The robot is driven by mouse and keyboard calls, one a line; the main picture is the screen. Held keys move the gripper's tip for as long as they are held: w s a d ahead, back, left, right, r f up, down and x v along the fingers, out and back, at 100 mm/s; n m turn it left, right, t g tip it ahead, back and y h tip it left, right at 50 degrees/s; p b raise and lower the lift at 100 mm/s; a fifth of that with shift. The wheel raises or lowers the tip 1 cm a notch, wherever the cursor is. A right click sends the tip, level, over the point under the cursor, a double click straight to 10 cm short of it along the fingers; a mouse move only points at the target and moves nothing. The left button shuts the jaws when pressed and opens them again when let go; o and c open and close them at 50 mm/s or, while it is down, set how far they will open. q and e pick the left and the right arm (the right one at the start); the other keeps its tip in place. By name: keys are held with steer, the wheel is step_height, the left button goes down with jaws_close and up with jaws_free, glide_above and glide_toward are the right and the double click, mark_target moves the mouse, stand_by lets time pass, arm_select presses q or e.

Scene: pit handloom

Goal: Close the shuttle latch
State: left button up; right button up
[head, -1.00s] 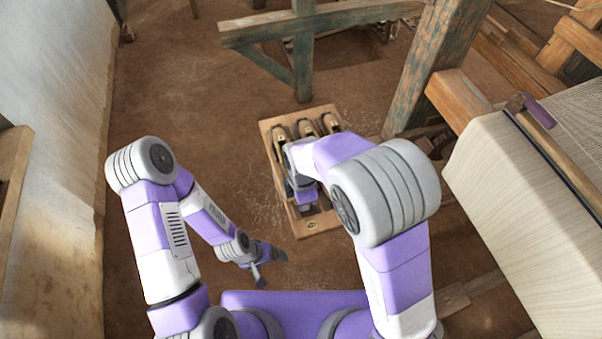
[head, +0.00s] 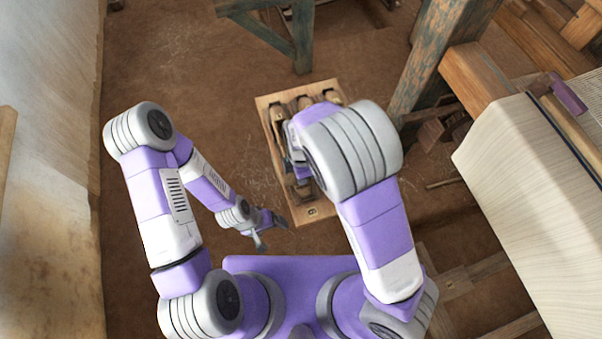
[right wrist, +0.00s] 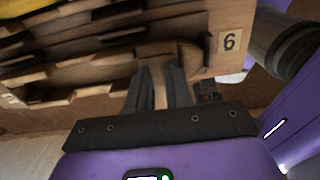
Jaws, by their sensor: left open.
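A wooden tray (head: 312,212) lies on the floor ahead and holds several slim wooden shuttles, one of them a shuttle (head: 305,103) at its far end. My right arm reaches over the tray and hides much of it and the right gripper in the head view. In the right wrist view, my right gripper (right wrist: 160,66) has its two fingers a little apart, with a strip of wood showing between them by a brown wooden end. I cannot tell whether they grip it. No latch can be clearly made out. My left gripper (head: 271,234) is open and empty, left of the tray's near end.
A number plate reading 6 (right wrist: 230,42) is on wood beside the right gripper. A worn post (head: 430,60) stands right of the tray, and a cloth-covered roll (head: 520,190) lies farther right. The floor (head: 190,80) left of the tray is clear.

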jaws_close()
steer(key=shift+m, duration=0.3)
steer(key=m+p, duration=0.2)
steer(key=shift+r+m, duration=0.1)
steer(key=shift+m, duration=0.3)
steer(key=m+p, duration=0.2)
steer(key=m, duration=0.2)
steer(key=shift+m, duration=0.3)
steer(key=m+p, duration=0.2)
steer(key=m, duration=0.3)
steer(key=shift+w+m+p, duration=0.1)
steer(key=shift+m+p, duration=0.6)
steer(key=shift+m, duration=1.8)
